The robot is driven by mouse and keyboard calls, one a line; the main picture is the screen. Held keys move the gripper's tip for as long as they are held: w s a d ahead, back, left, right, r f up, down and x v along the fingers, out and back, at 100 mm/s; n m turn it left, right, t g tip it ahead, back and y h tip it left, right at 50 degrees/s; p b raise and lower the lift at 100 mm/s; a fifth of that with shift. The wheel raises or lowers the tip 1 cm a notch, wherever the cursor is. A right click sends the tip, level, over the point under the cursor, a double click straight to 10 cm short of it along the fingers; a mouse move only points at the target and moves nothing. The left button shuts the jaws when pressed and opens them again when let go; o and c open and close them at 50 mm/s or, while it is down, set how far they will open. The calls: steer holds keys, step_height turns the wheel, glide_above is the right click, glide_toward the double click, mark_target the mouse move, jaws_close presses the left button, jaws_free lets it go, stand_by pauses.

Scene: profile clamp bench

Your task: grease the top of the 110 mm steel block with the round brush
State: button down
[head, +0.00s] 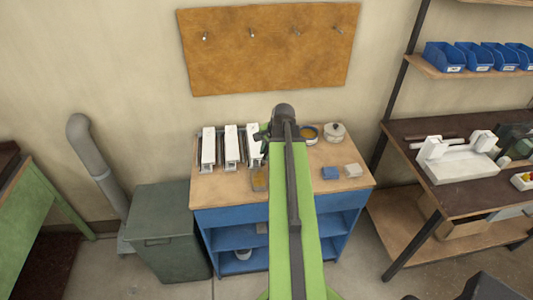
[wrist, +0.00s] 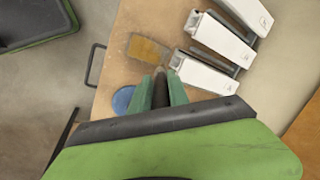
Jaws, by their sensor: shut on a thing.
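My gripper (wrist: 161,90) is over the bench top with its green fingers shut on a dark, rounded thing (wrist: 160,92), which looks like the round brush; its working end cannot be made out. In the head view my arm mostly covers the gripper. Three long pale pieces stand side by side at the back left of the bench: left (head: 208,147), middle (head: 231,146) and right (head: 254,146). The nearest one in the wrist view (wrist: 205,74) lies just right of the fingertips. Their labels are unreadable, so I cannot tell which is the 110 mm block.
A flat yellow-brown piece (head: 259,180) lies in front of the pale pieces. A pot with amber contents (head: 308,132) and a lidded white pot (head: 335,131) stand behind. A blue disc (wrist: 122,98) is near my fingers.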

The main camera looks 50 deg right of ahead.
steer(key=shift+r, duration=0.6)
steer(key=shift+r, duration=0.1)
step_height(320, 180, up, 3)
steer(key=p, duration=0.3)
steer(key=shift+p, duration=0.35)
steer(key=shift+w+d+f+b, duration=0.1)
steer(key=shift+w+f+b, duration=0.05)
steer(key=shift+f+b, duration=0.25)
steer(key=shift+w+d+f+b, duration=0.35)
steer(key=shift+w+f+b, duration=0.25)
steer(key=shift+f+b, duration=0.15)
steer(key=shift+r, duration=0.15)
